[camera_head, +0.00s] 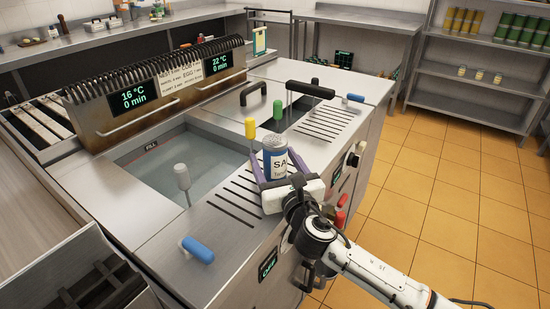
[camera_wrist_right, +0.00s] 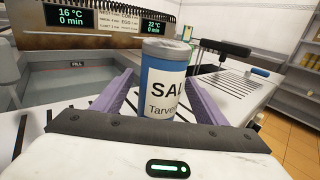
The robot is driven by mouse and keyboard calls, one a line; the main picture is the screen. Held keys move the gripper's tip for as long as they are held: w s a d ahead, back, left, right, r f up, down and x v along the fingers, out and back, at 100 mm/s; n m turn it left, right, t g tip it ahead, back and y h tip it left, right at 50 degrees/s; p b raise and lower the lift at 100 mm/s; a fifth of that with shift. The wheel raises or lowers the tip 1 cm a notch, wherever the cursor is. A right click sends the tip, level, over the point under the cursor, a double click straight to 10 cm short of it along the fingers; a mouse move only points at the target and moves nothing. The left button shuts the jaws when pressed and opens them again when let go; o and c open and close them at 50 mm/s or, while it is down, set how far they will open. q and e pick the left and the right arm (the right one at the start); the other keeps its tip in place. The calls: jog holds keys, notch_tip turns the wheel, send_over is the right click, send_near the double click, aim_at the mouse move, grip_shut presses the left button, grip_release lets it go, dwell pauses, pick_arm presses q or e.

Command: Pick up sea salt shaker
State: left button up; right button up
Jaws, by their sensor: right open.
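The sea salt shaker (camera_head: 275,158) is a blue can with a white label and a grey top. It stands upright on the slatted steel top at the right side of the basin. My right gripper (camera_head: 274,169) is open, with its purple fingers on either side of the shaker. In the right wrist view the shaker (camera_wrist_right: 165,80) is between the fingers of the gripper (camera_wrist_right: 160,95), with a visible gap on the left; contact on the right is unclear. The shaker's foot is hidden behind the gripper body. My left gripper is not in view.
Yellow (camera_head: 249,128), green (camera_head: 278,110) and grey (camera_head: 181,176) upright handles stand near the shaker. A blue knob (camera_head: 198,250) is at the front. A black-handled lid (camera_head: 310,90) lies behind. A water basin (camera_head: 190,160) is to the left. Open floor lies to the right.

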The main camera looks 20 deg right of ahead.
aim_at(275, 138)
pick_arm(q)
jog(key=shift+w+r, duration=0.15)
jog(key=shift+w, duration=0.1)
